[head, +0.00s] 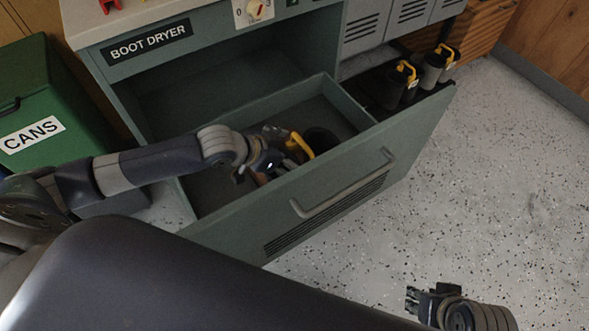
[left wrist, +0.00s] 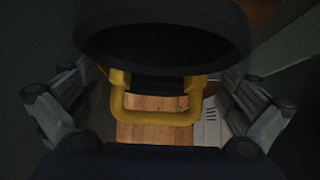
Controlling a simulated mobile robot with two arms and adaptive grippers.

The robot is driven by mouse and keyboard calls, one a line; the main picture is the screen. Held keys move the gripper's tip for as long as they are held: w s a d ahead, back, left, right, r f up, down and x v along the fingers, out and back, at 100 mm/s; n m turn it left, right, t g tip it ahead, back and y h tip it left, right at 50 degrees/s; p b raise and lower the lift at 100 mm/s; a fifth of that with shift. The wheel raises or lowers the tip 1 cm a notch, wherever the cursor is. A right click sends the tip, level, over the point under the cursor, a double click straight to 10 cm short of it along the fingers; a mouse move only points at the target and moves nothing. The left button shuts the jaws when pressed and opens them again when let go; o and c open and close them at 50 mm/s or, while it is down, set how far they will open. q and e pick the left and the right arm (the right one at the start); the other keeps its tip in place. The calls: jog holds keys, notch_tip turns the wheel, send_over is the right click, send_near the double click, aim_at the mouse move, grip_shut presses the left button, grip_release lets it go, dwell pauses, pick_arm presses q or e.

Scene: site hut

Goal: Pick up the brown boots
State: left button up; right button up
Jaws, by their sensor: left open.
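In the head view, a dark round boot opening (head: 322,139) with a yellow loop handle (head: 301,146) shows inside the open drawer. A small brown patch (head: 262,179) shows beside my gripper; the rest is hidden by my arm, so I cannot tell the boot's full shape or colour. My left gripper (head: 281,152) is inside the drawer at the handle. In the left wrist view its open fingers stand on either side of the yellow handle (left wrist: 157,117), below a dark round rim (left wrist: 160,35). My right gripper (head: 413,298) is low at the right, away from the drawer; its finger state is unclear.
The green-grey boot dryer (head: 205,42) has its drawer front (head: 350,190) pulled out. Dark grey boots with yellow handles (head: 401,88) stand in the compartment at the far right. A green cans bin (head: 38,85) is at the left. Speckled floor at the right is clear.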

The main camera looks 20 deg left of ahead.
aim_at(303, 155)
pick_arm(q)
jog(key=x, duration=0.3)
jog(key=shift+d+f+b, duration=0.1)
jog(key=shift+f+b, duration=0.1)
jog(key=shift+b, duration=0.1)
jog(key=shift+c, duration=0.6)
jog(key=c, duration=1.3)
jog(key=shift+w+r, duration=0.15)
jog(key=shift+r, duration=0.05)
jog(key=c, duration=0.4)
jog(key=shift+o, duration=0.2)
jog(key=shift+r, duration=0.15)
